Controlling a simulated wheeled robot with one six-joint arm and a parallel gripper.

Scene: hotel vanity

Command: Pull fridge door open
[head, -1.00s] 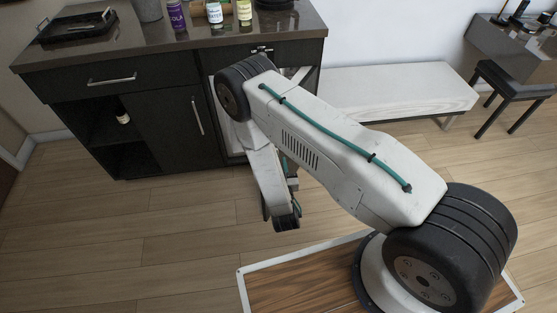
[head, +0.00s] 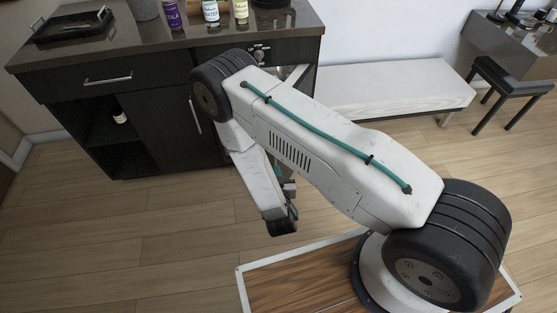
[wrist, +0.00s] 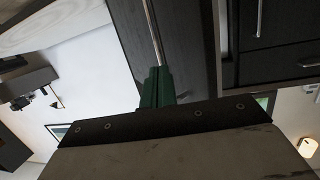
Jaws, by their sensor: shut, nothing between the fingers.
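My gripper (wrist: 157,74) shows in the wrist view as green fingers held together, with nothing between them. A dark door panel (wrist: 187,45) with a long thin silver handle (wrist: 153,30) lies just beyond the fingertips. The fingers overlap the handle's near end in the picture; I cannot tell whether they touch it. A pale strip (wrist: 226,45) runs along the panel's right side, and the panel looks set apart from the cabinet fronts there. In the head view my arm hides most of the fridge; a small panel with a knob (head: 259,55) and pale parts show behind my elbow.
A dark cabinet (head: 60,87) with a glossy top stands left of the fridge, with an open shelf below. Several bottles (head: 211,12) and a black tray (head: 72,25) stand on top. A white bench (head: 400,88) and black stool (head: 515,85) are at right. The floor at left is clear.

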